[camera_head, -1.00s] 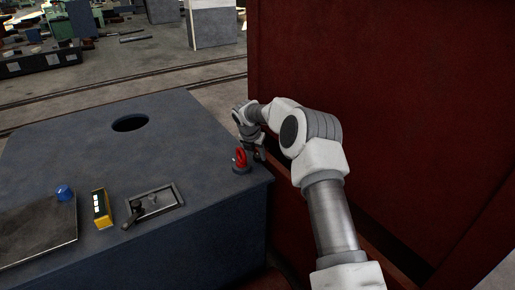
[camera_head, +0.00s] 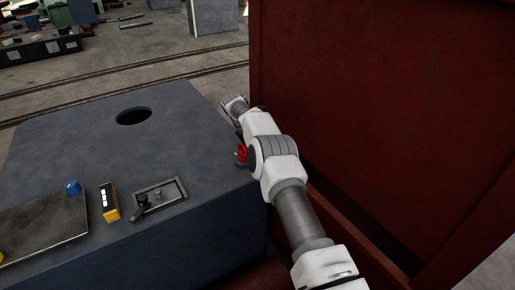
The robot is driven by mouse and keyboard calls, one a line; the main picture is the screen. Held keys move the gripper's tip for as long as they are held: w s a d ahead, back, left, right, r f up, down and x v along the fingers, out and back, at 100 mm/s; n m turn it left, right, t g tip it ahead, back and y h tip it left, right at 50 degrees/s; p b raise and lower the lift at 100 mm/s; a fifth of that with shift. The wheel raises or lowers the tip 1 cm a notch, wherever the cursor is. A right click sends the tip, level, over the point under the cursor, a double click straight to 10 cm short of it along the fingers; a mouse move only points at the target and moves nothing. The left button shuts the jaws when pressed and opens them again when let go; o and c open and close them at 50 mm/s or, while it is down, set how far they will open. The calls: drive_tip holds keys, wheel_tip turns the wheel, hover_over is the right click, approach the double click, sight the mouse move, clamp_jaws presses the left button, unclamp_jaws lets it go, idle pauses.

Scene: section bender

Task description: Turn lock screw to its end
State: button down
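A small red ring-shaped part (camera_head: 242,152) stands on the right edge of the blue-grey machine top. It is the only red fitting there and looks like the lock screw. My arm covers its right side, so how far it is turned cannot be told. My arm reaches in from the lower right, and its far wrist end lies beyond the red part, along the right edge of the top. My gripper's fingers are hidden behind my arm, so I see neither their opening nor any contact with the red part.
The blue-grey machine top (camera_head: 75,155) has a round hole (camera_head: 134,117), a recessed plate with a black lever (camera_head: 143,205), a yellow box (camera_head: 109,201), a blue knob (camera_head: 72,187) and a metal plate (camera_head: 40,229). A tall dark red wall (camera_head: 385,120) stands close on the right.

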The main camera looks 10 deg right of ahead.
idle(0.5)
drive_tip(key=shift+c, duration=2.2)
unclamp_jaws()
drive_tip(key=p+v, duration=0.4)
drive_tip(key=v, duration=1.3)
drive_tip(key=shift+r, duration=0.2)
drive_tip(key=shift+a, duration=0.1)
